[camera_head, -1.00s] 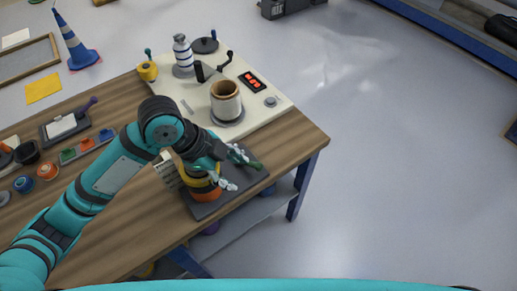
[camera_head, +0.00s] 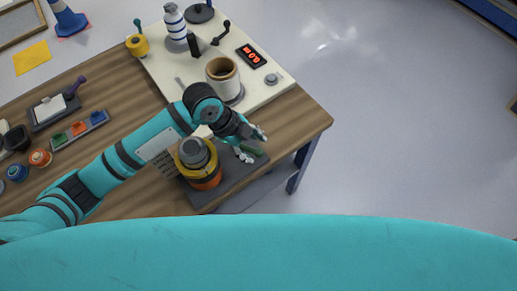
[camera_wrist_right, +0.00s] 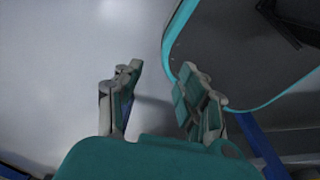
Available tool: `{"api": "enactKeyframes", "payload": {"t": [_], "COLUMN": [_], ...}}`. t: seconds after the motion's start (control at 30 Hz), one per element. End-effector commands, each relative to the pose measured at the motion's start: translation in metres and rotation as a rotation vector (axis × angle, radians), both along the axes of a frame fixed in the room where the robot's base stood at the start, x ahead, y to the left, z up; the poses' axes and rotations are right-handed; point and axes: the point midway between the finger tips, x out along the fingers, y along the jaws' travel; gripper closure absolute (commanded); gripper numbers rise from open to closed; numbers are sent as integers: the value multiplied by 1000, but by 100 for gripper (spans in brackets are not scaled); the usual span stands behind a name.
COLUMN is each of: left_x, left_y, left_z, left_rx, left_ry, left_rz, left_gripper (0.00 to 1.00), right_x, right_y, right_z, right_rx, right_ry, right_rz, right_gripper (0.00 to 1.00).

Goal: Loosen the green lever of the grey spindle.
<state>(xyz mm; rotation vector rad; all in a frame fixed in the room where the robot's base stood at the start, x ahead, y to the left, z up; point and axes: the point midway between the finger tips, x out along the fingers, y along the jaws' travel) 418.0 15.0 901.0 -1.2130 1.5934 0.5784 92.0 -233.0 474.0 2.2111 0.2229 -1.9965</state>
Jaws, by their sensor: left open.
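A grey spindle (camera_head: 195,150) stands on a dark plate (camera_head: 213,197) at the front right of the wooden table in the head view. Yellow and orange rings sit around it. A dark green lever (camera_head: 257,151) lies over the right part of the plate, partly covered by my gripper. My left gripper (camera_head: 252,145) is open and empty, close above the lever with its fingers spread; I cannot tell whether it touches. In the right wrist view, my right gripper (camera_wrist_right: 160,98) is open with nothing between its fingers.
A tray of coloured pieces (camera_head: 78,131) lies left. Free floor lies right of the table.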

Motion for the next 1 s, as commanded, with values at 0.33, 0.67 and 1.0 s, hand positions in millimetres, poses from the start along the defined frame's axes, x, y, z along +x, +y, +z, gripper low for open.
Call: {"api": "enactKeyframes", "payload": {"t": [0.33, 0.67, 1.0], "left_x": [1, 1, 1], "left_y": [-18, -19, -19], "left_z": [-39, -41, -41], "left_rx": [1, 0, 0], "left_ry": [0, -1, -1], "left_rz": [0, 1, 1], "left_gripper": [49, 51, 95], "right_x": [1, -17, -1], "right_y": [-3, -5, -4], "right_z": [5, 3, 5], "right_rx": [-3, -8, -5], "right_ry": [1, 29, 2], "right_rz": [1, 1, 1], "right_gripper": [60, 60, 60]}}
